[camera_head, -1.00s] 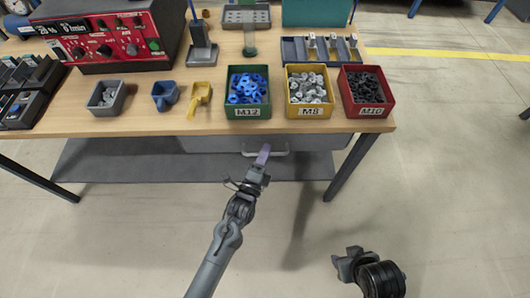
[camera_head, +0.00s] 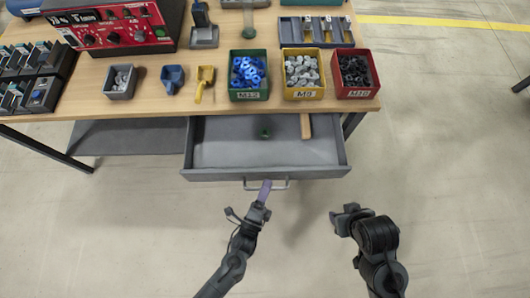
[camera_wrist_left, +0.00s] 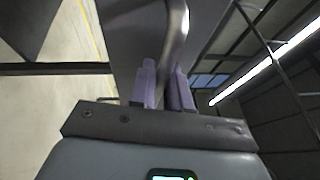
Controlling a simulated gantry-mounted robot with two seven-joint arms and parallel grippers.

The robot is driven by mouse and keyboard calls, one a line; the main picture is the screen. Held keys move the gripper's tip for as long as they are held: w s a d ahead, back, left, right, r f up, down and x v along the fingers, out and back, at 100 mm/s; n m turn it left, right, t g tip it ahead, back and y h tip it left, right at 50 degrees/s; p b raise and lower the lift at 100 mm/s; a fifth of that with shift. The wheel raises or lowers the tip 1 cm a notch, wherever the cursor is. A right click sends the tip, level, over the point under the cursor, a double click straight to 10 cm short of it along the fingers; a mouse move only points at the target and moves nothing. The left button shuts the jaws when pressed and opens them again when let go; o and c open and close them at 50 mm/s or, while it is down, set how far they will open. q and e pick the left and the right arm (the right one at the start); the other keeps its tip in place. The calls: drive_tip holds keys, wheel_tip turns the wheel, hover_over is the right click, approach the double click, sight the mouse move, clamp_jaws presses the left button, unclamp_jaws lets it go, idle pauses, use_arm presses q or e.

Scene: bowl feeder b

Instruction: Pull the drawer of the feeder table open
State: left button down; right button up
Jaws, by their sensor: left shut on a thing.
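The grey drawer (camera_head: 215,174) of the feeder table stands pulled well out from under the wooden top. A small green thing and a wooden-coloured strip lie inside it. Its handle (camera_head: 280,184) is a light bar on the front. My left gripper (camera_head: 265,190) is shut on the handle with its purple fingers. In the left wrist view the handle (camera_wrist_left: 177,30) runs between the two fingers (camera_wrist_left: 165,85). My right gripper (camera_head: 342,218) hangs to the right of the drawer, touching nothing; its finger gap is not clear.
The table top (camera_head: 140,98) carries a green bin (camera_head: 249,95), a yellow bin (camera_head: 303,94) and a red bin (camera_head: 355,91) above the drawer. A red control box (camera_head: 120,25) stands at back left. The floor in front is clear.

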use_arm(q)
drive_tip(key=s+p, duration=0.1)
drive_tip(key=s, duration=0.4)
drive_tip(key=shift+s+d, duration=0.1)
drive_tip(key=shift+s, duration=0.25)
drive_tip(key=c, duration=1.4)
unclamp_jaws()
drive_tip(key=shift+c, duration=0.2)
drive_tip(key=shift+p, duration=0.3)
drive_tip(key=v, duration=1)
drive_tip(key=shift+s+p, duration=0.4)
drive_tip(key=shift+p, duration=0.05)
